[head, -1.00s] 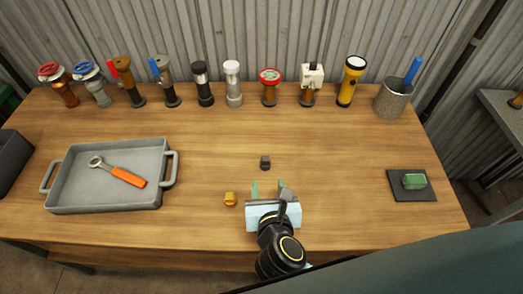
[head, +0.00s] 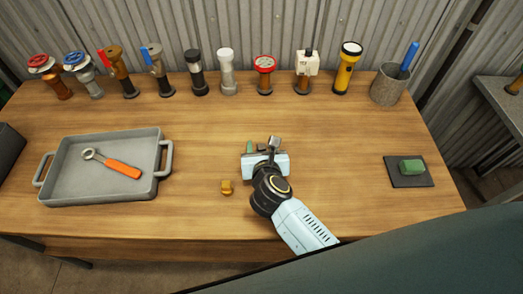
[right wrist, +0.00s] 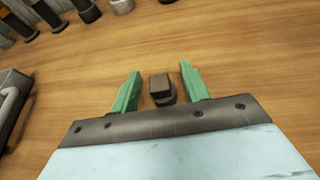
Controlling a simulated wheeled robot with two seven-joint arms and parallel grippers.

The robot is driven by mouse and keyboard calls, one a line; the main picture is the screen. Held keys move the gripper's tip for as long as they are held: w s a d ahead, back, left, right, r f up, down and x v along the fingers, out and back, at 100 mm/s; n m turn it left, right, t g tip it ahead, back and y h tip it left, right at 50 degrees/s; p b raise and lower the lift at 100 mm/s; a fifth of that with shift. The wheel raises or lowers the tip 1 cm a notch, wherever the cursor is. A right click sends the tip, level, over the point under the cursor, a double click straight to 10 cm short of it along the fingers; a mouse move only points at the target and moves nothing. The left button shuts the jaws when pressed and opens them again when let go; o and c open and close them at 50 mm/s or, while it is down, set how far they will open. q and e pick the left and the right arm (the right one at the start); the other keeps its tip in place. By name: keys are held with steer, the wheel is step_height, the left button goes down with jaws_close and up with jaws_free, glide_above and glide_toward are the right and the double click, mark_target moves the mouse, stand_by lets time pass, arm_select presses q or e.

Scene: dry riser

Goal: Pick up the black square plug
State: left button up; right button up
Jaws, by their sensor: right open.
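The black square plug (right wrist: 161,88) stands on the wooden table, seen in the right wrist view between the two green fingers of my right gripper (right wrist: 161,72). The fingers are open, one on each side, with a gap visible on both sides of the plug. In the head view my right gripper (head: 262,147) is over the middle of the table, and it mostly hides the plug. My left gripper is not in view.
A small brass square plug (head: 227,187) sits left of my right wrist. A grey tray (head: 62,191) with an orange-handled wrench (head: 112,163) is at left. A dark pad (head: 417,181) with a green block (head: 411,167) is at right. Several valves, nozzles and a yellow torch (head: 346,69) line the back.

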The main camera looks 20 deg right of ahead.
jaws_close()
stand_by(0.3)
